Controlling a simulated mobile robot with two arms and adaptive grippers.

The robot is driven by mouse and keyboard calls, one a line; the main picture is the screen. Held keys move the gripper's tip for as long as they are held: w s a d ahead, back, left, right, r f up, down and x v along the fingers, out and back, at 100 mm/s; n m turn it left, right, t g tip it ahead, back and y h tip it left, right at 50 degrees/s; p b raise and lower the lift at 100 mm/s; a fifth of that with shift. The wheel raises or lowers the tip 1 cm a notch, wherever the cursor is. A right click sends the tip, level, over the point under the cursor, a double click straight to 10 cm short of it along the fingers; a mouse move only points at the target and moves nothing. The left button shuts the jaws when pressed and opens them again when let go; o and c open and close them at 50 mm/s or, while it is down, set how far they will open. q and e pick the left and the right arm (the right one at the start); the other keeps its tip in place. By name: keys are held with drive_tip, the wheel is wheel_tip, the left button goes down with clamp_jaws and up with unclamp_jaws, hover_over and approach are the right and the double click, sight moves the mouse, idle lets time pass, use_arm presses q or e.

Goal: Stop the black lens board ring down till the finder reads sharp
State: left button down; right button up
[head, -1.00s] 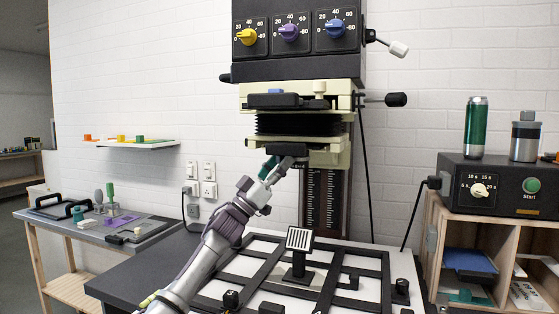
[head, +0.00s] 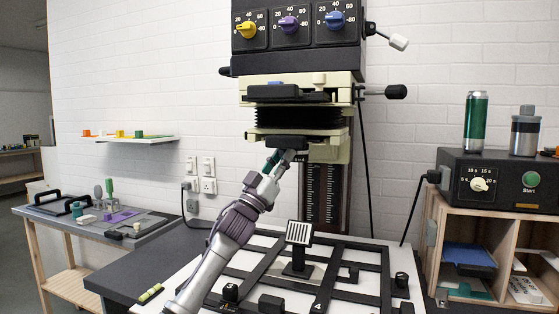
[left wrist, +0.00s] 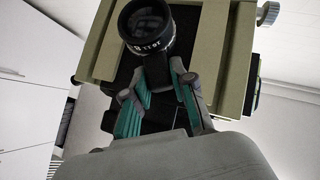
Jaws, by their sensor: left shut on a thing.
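The black lens board ring (left wrist: 147,28) sits under the enlarger's lens stage, with white marks on its rim in the left wrist view. My left gripper (left wrist: 165,62) reaches up to it and is shut on its near edge, green pads showing. In the head view my left gripper (head: 285,157) is just below the dark lens board (head: 287,142), and the ring itself is hard to make out. The finder (head: 299,232), a small stand with a tilted black-and-white striped face, stands on the easel. My right gripper is not in view.
The black-framed easel (head: 345,246) covers the baseboard. The column (head: 323,200) rises behind. The timer box (head: 500,182) stands on a wooden cabinet at right, and a grey side table (head: 100,228) holds small items at left. Two levers (head: 383,92) stick out right of the enlarger.

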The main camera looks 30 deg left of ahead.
use_arm(q)
drive_tip(key=y, duration=0.1)
drive_tip(key=n+y, duration=0.1)
drive_tip(key=y, duration=0.1)
drive_tip(key=shift+d, duration=0.3)
drive_tip(key=c, duration=1)
unclamp_jaws()
drive_tip(key=shift+o, duration=0.2)
drive_tip(key=v, duration=1.2)
drive_tip(key=shift+f, duration=0.2)
